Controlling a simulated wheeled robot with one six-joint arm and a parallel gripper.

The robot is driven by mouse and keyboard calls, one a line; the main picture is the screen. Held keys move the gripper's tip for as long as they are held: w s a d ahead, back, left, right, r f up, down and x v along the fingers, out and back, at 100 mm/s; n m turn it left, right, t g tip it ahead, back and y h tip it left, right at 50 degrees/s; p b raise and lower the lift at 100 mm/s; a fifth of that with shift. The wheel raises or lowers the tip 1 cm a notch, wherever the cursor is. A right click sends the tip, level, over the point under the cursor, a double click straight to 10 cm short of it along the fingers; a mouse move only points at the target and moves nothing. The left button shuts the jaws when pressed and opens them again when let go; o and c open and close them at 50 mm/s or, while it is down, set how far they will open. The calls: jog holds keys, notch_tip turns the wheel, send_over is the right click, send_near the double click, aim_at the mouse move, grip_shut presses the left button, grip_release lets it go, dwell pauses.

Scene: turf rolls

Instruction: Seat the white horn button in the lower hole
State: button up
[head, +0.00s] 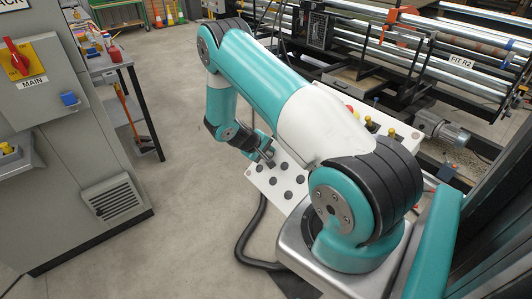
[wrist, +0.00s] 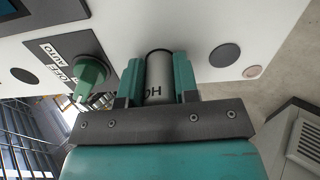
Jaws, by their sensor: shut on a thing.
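My gripper (wrist: 157,82) is shut on a pale grey-white cylinder, the white horn button (wrist: 158,74), in the wrist view. Dark letters reading "HO" show on its side, upside down. Its far end lies against the white panel (wrist: 205,22) in the picture, with a dark arc around it; I cannot tell whether it touches or enters a hole. In the head view my gripper (head: 266,152) is over the far edge of the white panel (head: 262,179); the button is too small to make out there. Which hole is the lower one is unclear.
A green selector knob (wrist: 91,78) marked OFF and AUTO stands close left of my gripper. A dark round spot (wrist: 224,55) and a pinkish round piece (wrist: 252,71) are to the right. A grey cabinet (head: 75,150) stands left, with open floor (head: 190,190) between.

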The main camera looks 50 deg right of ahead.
jog(key=shift+d+f, duration=0.15)
jog(key=shift+f, duration=0.1)
jog(key=o, duration=1.1)
jog(key=b+v, duration=0.3)
jog(key=v, duration=1.4)
jog(key=shift+s+r+b, duration=0.1)
jog(key=shift+r+b, duration=0.1)
jog(key=shift+b, duration=0.15)
